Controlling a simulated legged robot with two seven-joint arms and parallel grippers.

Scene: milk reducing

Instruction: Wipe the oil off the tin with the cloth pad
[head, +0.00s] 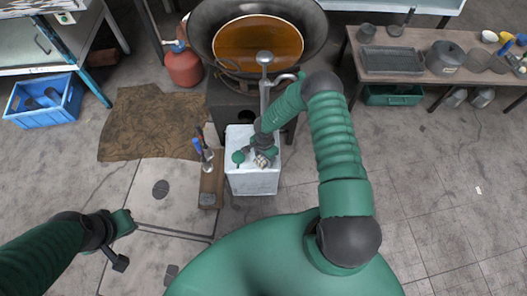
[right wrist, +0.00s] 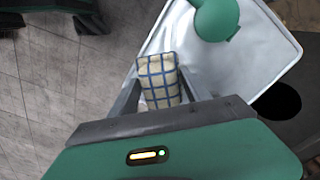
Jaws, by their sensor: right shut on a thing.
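The tin (head: 252,183) is a pale metal box standing on the floor in front of the dark stove. Its shiny top (right wrist: 250,75) fills the upper right of the right wrist view, with a green rounded piece (right wrist: 215,18) on it. My right gripper (head: 265,156) is over the tin's top. It is shut on the cloth pad (right wrist: 160,82), cream with blue checks; whether the pad touches the tin I cannot tell. I cannot make out oil on the tin. My left gripper (head: 121,242) is low at the left, away from the tin; its jaw opening is unclear.
A wide pan of brown liquid (head: 258,45) sits on the stove behind the tin. A red gas bottle (head: 184,65), brown mat (head: 150,125) and blue crate (head: 43,100) lie to the left. A bench (head: 425,83) with pots stands at the right.

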